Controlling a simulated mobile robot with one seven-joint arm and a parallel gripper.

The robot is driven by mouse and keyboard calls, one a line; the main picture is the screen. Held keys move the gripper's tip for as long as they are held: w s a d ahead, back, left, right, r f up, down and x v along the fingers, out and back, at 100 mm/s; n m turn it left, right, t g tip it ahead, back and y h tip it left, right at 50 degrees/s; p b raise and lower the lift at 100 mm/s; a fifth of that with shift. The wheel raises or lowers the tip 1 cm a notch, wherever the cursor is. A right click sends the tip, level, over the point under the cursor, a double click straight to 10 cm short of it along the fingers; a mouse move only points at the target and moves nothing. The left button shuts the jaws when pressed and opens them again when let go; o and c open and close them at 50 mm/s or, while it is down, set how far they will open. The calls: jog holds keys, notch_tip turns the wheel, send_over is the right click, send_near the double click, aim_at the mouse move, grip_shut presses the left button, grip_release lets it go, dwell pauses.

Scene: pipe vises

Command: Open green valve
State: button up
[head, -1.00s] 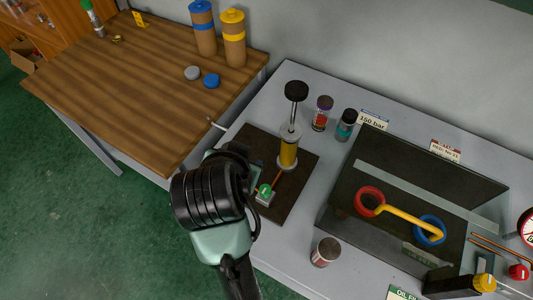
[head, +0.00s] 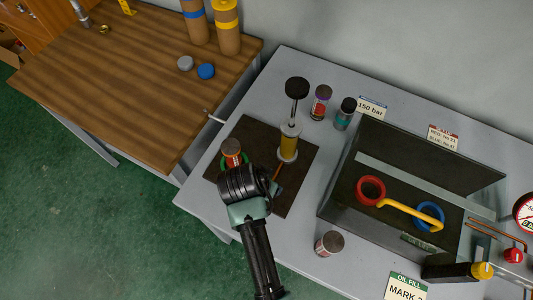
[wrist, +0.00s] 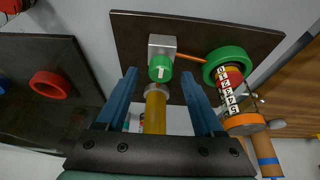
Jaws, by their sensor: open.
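The green valve is a green knob (wrist: 161,68) with a white mark on a grey block (wrist: 163,44), on a dark plate (wrist: 125,35). In the head view my arm hides it. My gripper (wrist: 160,76) is open, its two blue fingers on either side of the knob in the wrist view. I cannot tell whether they touch it or are short of it. An orange-brown pipe runs from the block towards a green ring (wrist: 209,68) around a can with number bands (wrist: 233,88). The pump with a yellow cylinder (head: 288,146) stands on the same plate.
A clear-sided box (head: 340,200) with a red ring (head: 371,188), a blue ring (head: 430,211) and a yellow pipe is to the right. Small cans (head: 329,243) stand around on the grey bench. A wooden table (head: 120,90) is at left.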

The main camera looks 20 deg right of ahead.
jog(key=shift+w+d+f, duration=0.15)
jog(key=shift+w+f, duration=0.05)
jog(key=shift+f, duration=0.3)
grip_shut()
